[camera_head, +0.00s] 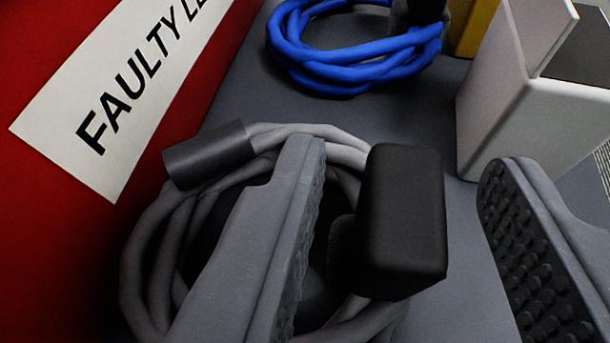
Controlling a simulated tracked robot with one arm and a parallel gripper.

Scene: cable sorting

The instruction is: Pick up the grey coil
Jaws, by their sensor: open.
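The grey coil (142,262) lies on a dark grey surface at the lower left of the view. It has a dark grey cylindrical end (208,155) at its upper left and a black block-shaped plug (405,220) on its right side. My gripper (400,190) is open, with its two grey fingers wide apart. The left finger is over the coil and hides part of its middle. The right finger is to the right of the coil, over the surface. The black plug shows between the fingers. I cannot tell whether the left finger touches the coil.
A blue coil (330,78) lies behind the grey coil at the top. A white box-like holder (530,115) stands at the upper right, with a yellow object (473,28) beside it. A red wall or bin side (45,220) with a partly visible "FAULTY" label (110,110) borders the left.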

